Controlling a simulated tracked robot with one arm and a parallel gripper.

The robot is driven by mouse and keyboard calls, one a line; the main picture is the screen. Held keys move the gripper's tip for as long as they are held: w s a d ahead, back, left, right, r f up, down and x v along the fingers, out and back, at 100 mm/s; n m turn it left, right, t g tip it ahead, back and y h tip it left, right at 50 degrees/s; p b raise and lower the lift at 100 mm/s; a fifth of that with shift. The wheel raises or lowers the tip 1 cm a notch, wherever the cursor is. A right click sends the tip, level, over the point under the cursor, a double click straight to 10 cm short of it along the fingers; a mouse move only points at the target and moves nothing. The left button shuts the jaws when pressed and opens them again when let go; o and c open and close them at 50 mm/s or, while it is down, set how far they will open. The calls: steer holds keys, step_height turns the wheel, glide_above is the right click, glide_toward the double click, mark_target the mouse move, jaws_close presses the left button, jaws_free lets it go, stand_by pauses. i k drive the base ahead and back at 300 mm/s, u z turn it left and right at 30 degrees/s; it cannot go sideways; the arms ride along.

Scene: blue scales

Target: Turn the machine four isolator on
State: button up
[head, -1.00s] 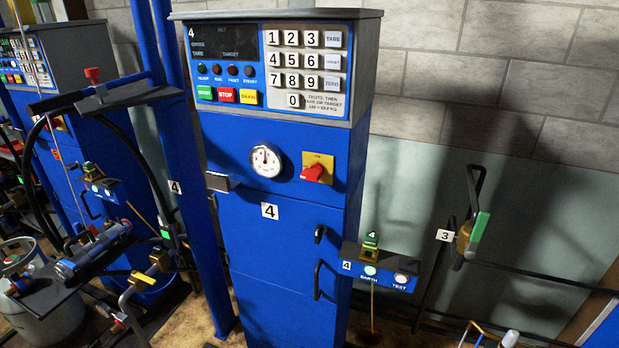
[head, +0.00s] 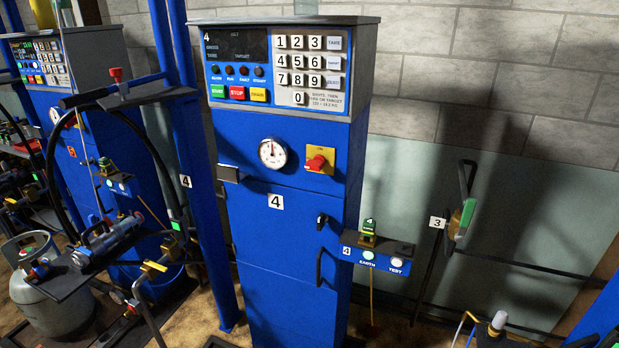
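Machine four (head: 290,225) is a tall blue cabinet in the middle of the head view, with a "4" label on its front and another on its dark display. Its isolator (head: 320,160) is a red rotary knob on a yellow square plate, right of a round white dial (head: 272,153). I cannot tell the knob's exact setting from here. The knob is unobstructed. The display (head: 237,44) shows no lit digits. My gripper is not in view.
A small shelf (head: 378,252) marked "4", with earth and test buttons, sticks out right of the cabinet. Door handles (head: 321,245) project from its front. A blue post (head: 190,130) and a hose stand left, by a grey gas cylinder (head: 50,290). A green-handled lever (head: 464,215) is right.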

mark_target(317, 164)
steer(key=k, duration=1.05)
steer(key=u, duration=0.4)
steer(key=i, duration=2.35)
steer(key=z, duration=0.75)
